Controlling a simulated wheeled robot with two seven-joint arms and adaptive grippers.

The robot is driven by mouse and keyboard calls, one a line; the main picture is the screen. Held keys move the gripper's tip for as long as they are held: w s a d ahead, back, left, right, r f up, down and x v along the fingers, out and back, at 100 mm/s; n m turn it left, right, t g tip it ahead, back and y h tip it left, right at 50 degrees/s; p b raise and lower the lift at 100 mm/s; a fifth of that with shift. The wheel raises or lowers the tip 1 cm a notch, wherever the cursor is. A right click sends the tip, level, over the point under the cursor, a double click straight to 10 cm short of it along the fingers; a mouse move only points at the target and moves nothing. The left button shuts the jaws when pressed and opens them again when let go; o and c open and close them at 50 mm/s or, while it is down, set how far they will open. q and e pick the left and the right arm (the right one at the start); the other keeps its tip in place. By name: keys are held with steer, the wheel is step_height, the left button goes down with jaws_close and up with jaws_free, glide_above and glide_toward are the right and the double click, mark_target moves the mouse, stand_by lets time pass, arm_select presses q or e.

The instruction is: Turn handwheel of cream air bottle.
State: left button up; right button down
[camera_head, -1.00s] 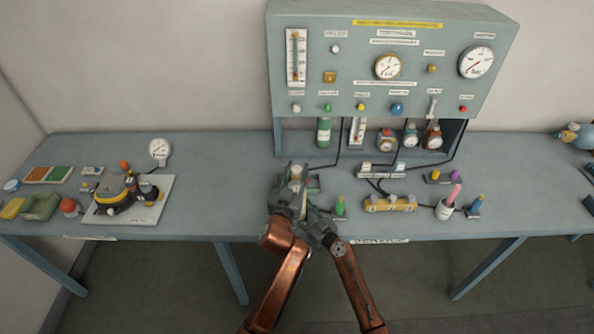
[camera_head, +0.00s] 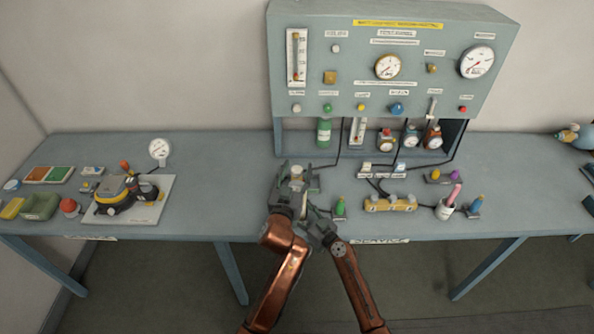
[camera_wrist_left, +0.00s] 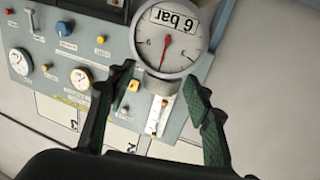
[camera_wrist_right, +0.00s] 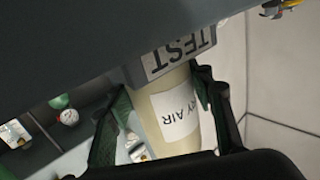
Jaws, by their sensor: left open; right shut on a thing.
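The cream air bottle (camera_wrist_right: 172,105) stands between my right gripper's fingers, with a white label ending in "RY AIR". In the head view only a sliver of the bottle (camera_head: 304,205) shows between the grippers. My right gripper (camera_wrist_right: 160,100) is shut on the bottle; it also shows in the head view (camera_head: 318,222). A grey block marked "TEST" (camera_wrist_right: 172,58) meets the bottle's end. My left gripper (camera_head: 290,185) is open, close beside the right one; its fingers also show in the left wrist view (camera_wrist_left: 160,95). I cannot make out the handwheel.
A round gauge marked "6 bar" (camera_wrist_left: 170,38) is close before the left fingers. The gauge panel (camera_head: 440,90) stands behind on the bench (camera_head: 225,170). A small green bottle (camera_head: 340,207) and a yellow manifold (camera_head: 390,204) lie right. A regulator board (camera_head: 150,213) is far left.

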arm_select(q)
step_height(320, 180, up, 10)
steer(key=shift+f, duration=0.25)
stand_by(0.3)
steer(key=shift+w+a+r, duration=0.1)
steer(key=shift+a+r, duration=0.1)
steer(key=shift+a, duration=0.35)
steer(key=a+m+t+h, duration=0.1)
steer(key=a+t+h, duration=0.1)
steer(key=a, duration=0.1)
steer(key=m+g+h, duration=0.5)
steer(key=g+h, duration=0.2)
glide_toward(293, 169)
steer(key=x, duration=1.1)
steer(key=shift+s+d+f, duration=0.25)
steer(key=shift+d+f, duration=0.1)
steer(key=shift+f, duration=0.05)
